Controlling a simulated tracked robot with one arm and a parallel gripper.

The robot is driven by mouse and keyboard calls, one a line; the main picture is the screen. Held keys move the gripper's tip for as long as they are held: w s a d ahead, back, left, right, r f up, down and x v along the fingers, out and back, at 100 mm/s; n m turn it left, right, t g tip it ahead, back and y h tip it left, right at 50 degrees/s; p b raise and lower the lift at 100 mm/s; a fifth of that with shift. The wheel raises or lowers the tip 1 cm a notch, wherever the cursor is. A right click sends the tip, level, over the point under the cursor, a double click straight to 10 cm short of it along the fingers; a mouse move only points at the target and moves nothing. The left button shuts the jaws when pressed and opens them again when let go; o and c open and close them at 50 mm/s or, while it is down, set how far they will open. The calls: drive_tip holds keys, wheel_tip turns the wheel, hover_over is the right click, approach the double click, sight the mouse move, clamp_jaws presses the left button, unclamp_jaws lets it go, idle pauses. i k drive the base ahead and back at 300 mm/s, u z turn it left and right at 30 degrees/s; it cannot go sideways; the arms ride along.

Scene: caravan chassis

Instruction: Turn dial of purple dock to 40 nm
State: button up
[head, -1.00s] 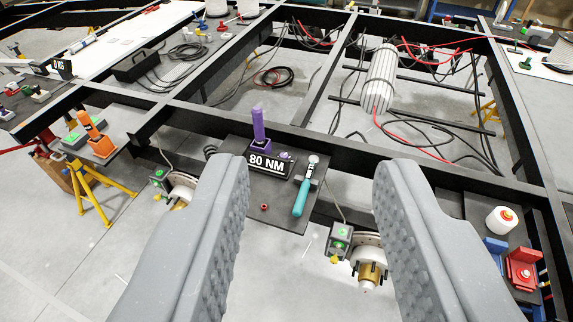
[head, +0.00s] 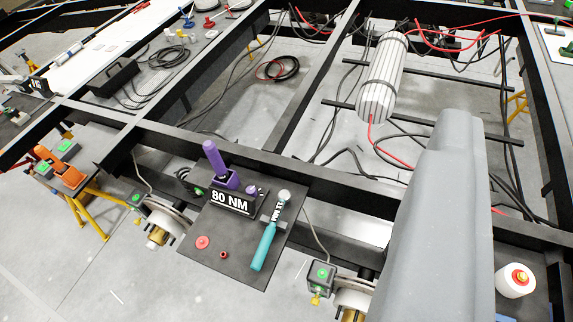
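The purple dock (head: 232,203) sits on a dark plate (head: 215,244) at the centre-left, beside the chassis beam. Its front label reads 80 NM. A purple post (head: 214,160) stands up at its left. A small purple knob (head: 252,190), which looks like the dial, sits on its right end. A tool with a teal handle (head: 263,247) lies just right of the dock. Nothing is seen held.
A red disc (head: 203,242) and a small red ring (head: 224,255) lie on the plate. Hub assemblies flank it at left (head: 162,225) and right (head: 355,295). Black chassis beams (head: 330,185) run behind. A white roll with a red top (head: 516,280) is at lower right.

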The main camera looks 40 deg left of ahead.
sight(251, 191)
drive_tip(key=u, duration=0.2)
drive_tip(key=i, duration=1.05)
drive_tip(key=u, duration=0.6)
